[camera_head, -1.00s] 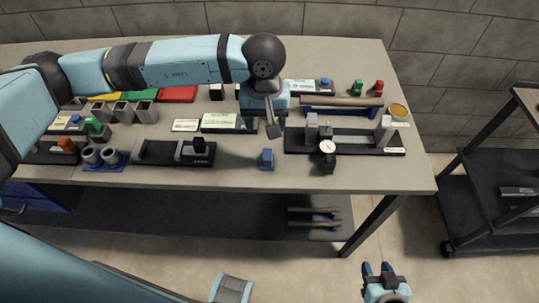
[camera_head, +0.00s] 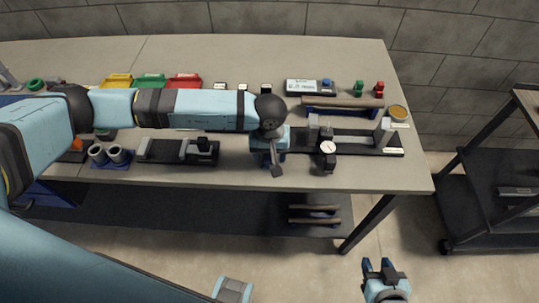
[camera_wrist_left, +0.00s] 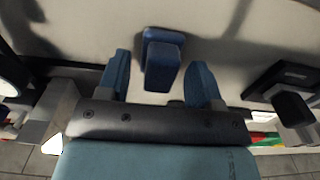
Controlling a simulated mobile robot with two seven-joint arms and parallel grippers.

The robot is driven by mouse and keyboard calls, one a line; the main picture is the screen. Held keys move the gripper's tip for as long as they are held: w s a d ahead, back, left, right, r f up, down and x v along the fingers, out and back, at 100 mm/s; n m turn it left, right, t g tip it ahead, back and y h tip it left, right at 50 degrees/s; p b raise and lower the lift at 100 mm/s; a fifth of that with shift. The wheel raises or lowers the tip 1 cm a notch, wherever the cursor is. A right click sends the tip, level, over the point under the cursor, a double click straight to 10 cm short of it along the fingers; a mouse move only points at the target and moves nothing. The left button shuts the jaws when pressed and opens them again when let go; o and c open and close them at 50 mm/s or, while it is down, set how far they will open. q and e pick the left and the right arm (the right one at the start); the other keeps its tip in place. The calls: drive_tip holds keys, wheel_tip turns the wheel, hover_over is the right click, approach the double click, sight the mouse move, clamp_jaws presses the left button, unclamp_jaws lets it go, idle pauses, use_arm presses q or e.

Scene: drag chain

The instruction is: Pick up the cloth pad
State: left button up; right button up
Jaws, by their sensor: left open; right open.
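The blue pad (camera_wrist_left: 161,62), which I take for the cloth pad, is a small dark blue block on the bench top. In the left wrist view it lies between the two blue fingers of my left gripper (camera_wrist_left: 158,82), with a gap on each side. In the head view my left gripper (camera_head: 268,160) points down over the bench's front part and hides most or all of the pad. My left gripper is open. My right gripper (camera_head: 377,265) is open and empty, low in front of the bench, away from the pad.
A black fixture with a dial gauge (camera_head: 327,148) stands just right of my left gripper. A black fixture (camera_head: 178,151) stands to its left. Grey cups (camera_head: 106,153) are further left. The bench (camera_head: 415,170) ends at right; a dark cart (camera_head: 505,190) stands beyond.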

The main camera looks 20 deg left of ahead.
use_arm(q)
drive_tip(key=shift+f, duration=0.3)
drive_tip(key=c, duration=1)
wheel_tip(320, 180, up, 20)
drive_tip(key=b, duration=0.2)
drive_tip(key=shift+o, duration=0.3)
